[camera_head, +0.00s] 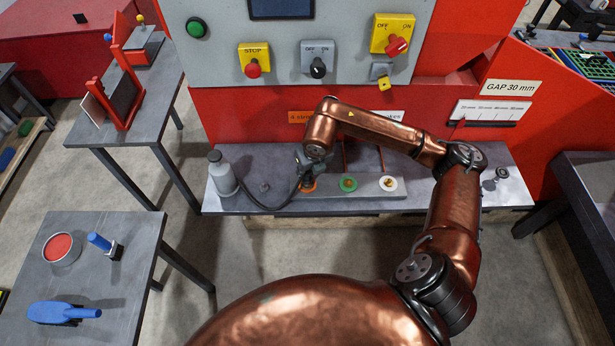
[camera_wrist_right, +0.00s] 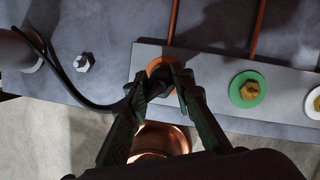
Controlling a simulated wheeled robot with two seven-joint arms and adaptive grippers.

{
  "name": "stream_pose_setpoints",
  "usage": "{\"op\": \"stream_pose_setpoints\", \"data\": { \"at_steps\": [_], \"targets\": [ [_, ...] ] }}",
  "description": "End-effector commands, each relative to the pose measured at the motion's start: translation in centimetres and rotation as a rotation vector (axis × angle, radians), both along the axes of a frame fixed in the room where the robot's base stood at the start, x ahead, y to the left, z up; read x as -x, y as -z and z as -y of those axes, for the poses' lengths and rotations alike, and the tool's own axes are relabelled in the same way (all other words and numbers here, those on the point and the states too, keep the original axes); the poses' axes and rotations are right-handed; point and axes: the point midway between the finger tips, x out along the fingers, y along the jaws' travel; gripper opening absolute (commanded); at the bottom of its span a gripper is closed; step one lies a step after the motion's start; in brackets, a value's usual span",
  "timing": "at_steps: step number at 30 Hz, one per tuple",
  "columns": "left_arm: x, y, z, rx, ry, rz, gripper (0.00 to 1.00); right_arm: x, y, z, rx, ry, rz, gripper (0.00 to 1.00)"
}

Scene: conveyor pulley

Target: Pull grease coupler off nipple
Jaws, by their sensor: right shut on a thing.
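Three grease points sit in a row on a grey plate: one with an orange ring (camera_head: 308,185), one with a green ring (camera_head: 348,183) and one with a white ring (camera_head: 388,183). My right gripper (camera_wrist_right: 168,88) is shut on the dark grease coupler (camera_wrist_right: 152,86) at the orange-ringed point. A black hose (camera_head: 262,206) runs from the coupler to a grey grease bottle (camera_head: 222,174) on the left. The orange nipple is hidden under the coupler and fingers; I cannot tell whether they touch. My left gripper is not in view.
A hex nut (camera_wrist_right: 83,63) lies on the bench between bottle and plate. Copper-coloured pipes (camera_wrist_right: 258,28) rise behind the plate. A red machine with a grey control panel (camera_head: 300,40) stands behind. The bench's front edge is close to the plate.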

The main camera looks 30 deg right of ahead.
Motion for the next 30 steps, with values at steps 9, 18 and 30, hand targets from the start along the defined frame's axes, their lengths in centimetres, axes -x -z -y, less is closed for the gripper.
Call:
{"op": "stream_pose_setpoints", "data": {
  "at_steps": [9, 18, 30],
  "targets": [
    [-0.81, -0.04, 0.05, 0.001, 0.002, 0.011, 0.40, -0.01, -0.02, 0.01, 0.000, 0.000, 0.001, 0.00],
    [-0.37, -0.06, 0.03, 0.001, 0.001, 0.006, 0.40, -0.03, -0.14, 0.00, 0.000, 0.000, 0.001, 0.00],
    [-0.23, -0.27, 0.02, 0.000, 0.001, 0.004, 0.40, -0.02, -0.72, 0.00, 0.000, 0.000, 0.001, 0.00]
  ]
}}
